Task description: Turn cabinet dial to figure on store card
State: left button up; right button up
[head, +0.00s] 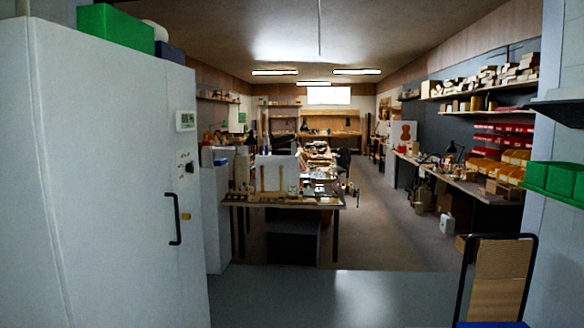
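A tall white cabinet (110,180) fills the left side of the head view. I cannot pick out a store card for certain. Neither of my grippers is in view.
A cluttered workbench (283,203) stands ahead, beyond the cabinet. A cart with a black tubular frame (534,265) is at the lower right, near a shelf with green bins (553,179). The grey floor (330,296) in front is clear. A green box (115,27) sits on the cabinet.

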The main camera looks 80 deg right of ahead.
aim_at(189, 167)
jog(key=z, duration=1.95)
jog(key=u, duration=3.05)
jog(key=z, duration=3.1)
jog(key=i+l, duration=1)
jog(key=l, duration=0.2)
